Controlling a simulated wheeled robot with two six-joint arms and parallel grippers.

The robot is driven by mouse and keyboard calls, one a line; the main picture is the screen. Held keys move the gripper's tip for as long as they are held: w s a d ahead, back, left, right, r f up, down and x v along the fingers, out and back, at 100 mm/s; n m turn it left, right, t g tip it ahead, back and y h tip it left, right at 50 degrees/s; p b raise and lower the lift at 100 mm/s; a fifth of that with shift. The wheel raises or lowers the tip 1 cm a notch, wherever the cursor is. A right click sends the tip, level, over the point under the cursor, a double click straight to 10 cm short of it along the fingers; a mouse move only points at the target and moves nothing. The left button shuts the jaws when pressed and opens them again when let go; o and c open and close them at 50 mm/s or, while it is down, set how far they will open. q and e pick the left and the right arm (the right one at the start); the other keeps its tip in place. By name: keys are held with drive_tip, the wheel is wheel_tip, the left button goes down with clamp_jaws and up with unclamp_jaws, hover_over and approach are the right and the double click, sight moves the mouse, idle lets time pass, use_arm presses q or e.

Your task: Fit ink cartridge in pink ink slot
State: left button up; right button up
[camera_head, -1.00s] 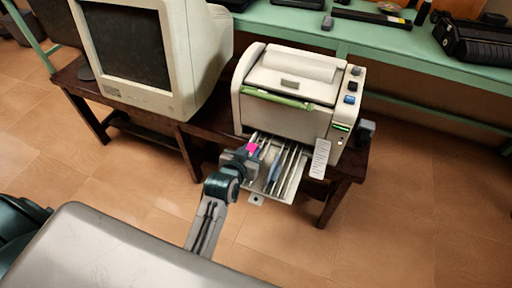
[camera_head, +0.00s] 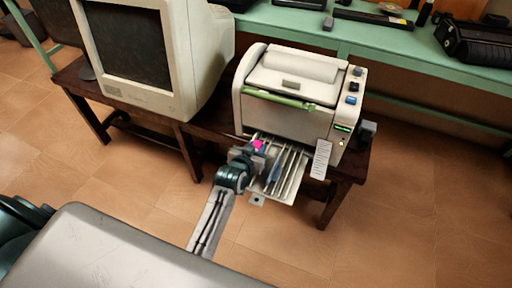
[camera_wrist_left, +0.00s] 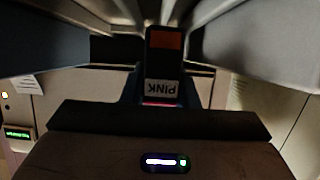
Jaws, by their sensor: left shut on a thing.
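The printer (camera_head: 290,92) has a pale tray (camera_head: 292,193) with several slots pulled out at its front. My left gripper (camera_head: 254,152) is over the left side of this tray and is shut on the ink cartridge. The cartridge's bright pink part (camera_head: 258,146) shows at the gripper's tip. In the left wrist view the cartridge (camera_wrist_left: 165,67) is dark, with an orange-red patch and an upside-down white label reading PINK. A blue cartridge-like piece (camera_head: 275,174) sits in the tray to the right. I cannot tell whether the pink cartridge is inside a slot. My right gripper is not in view.
A bulky old monitor (camera_head: 150,55) stands left of the printer on the dark wooden table (camera_head: 190,150). A white paper tag (camera_head: 320,160) hangs at the printer's right front. A green bench (camera_head: 370,35) runs behind. The floor at the right is clear.

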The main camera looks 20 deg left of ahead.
use_arm(q)
drive_tip(key=o, duration=1.1)
drive_tip(key=shift+c, duration=0.2)
